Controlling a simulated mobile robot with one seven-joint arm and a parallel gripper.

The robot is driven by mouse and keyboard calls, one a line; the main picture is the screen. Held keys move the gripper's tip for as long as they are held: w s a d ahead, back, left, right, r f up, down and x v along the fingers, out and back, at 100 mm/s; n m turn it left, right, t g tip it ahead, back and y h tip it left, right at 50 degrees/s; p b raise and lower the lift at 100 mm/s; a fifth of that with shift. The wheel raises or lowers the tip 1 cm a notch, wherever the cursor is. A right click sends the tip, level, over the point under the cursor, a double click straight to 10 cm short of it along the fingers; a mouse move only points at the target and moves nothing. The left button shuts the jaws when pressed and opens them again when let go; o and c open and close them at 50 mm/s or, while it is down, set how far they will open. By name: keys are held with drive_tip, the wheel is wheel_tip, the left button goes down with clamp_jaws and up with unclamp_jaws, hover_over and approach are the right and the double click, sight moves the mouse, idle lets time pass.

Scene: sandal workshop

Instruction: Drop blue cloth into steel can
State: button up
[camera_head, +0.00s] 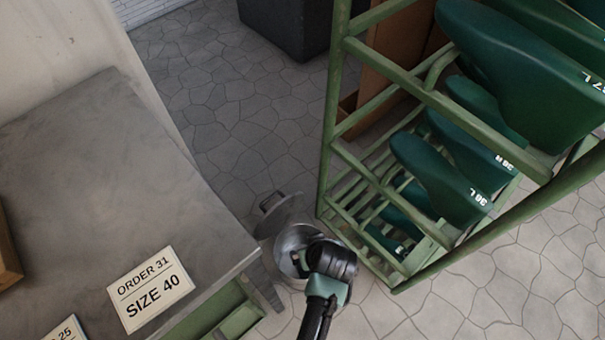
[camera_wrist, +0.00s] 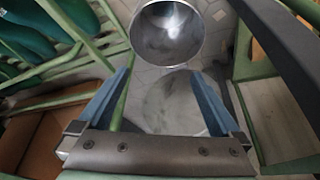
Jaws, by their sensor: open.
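The steel can (camera_head: 287,242) stands on the floor between the workbench and the green rack, its round lid (camera_head: 283,214) tilted up behind it. My gripper (camera_head: 328,262) is over the can and hides part of it. In the wrist view, the can's open mouth (camera_wrist: 168,38) is beyond my fingertips, and its visible inside is bare metal. A round grey disc, seemingly the lid (camera_wrist: 172,108), shows between the fingers. My gripper (camera_wrist: 160,78) is open, with bluish fingers apart and nothing seen between them. I see no blue cloth in either view.
A green rack (camera_head: 333,110) with several green shoe lasts (camera_head: 437,178) stands close on the right. The grey workbench (camera_head: 95,165) with an order card (camera_head: 150,288) is close on the left. Tiled floor (camera_head: 245,120) is clear behind the can, before a dark bin (camera_head: 285,25).

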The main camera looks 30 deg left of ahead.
drive_tip(key=p+v, duration=0.2)
drive_tip(key=v, duration=0.4)
idle(0.3)
